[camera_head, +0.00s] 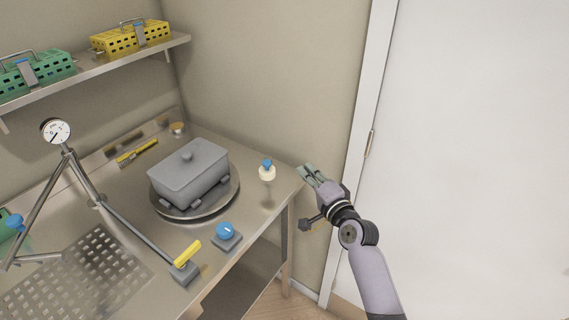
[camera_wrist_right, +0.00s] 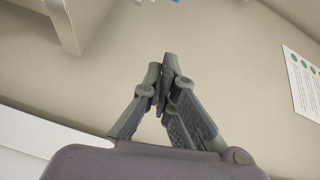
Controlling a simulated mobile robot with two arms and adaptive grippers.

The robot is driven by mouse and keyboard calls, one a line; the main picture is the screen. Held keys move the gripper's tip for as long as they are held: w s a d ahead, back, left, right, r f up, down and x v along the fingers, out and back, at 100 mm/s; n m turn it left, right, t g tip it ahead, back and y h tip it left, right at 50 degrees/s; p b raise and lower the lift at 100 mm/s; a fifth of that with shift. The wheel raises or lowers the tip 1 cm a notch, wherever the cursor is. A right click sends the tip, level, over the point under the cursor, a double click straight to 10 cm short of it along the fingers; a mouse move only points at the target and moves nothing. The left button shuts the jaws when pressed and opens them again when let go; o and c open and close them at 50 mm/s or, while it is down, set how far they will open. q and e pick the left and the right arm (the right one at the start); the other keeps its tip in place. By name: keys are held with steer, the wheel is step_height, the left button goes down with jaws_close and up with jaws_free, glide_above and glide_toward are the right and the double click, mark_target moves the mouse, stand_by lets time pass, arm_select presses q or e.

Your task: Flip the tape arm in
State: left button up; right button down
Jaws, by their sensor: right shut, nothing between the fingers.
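No part in view is plainly a tape arm. A yellow lever (camera_head: 187,253) rises tilted from a small grey base (camera_head: 185,275) near the bench's front edge. A blue round knob (camera_head: 226,231) sits on a grey block to its right. A small cream piece with a blue top (camera_head: 267,171) stands near the bench's right end. My right gripper (camera_head: 306,172) is shut and empty, just right of that end and apart from these things. Its closed fingers (camera_wrist_right: 166,62) also show in the right wrist view. My left gripper is not in view.
A lidded grey box (camera_head: 189,174) sits on a round plate on the steel bench (camera_head: 134,208). A dial gauge (camera_head: 56,131) stands on metal rods at left. Green and yellow baskets (camera_head: 131,38) are on the shelf above. A white door (camera_head: 480,140) is at right.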

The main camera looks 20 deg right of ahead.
mark_target(268, 163)
steer(key=w+a+p, duration=0.2)
steer(key=w+a, duration=0.2)
steer(key=w, duration=0.1)
steer(key=shift+w+a+f, duration=0.3)
steer(key=shift+w+f, duration=0.1)
steer(key=shift+f, duration=0.05)
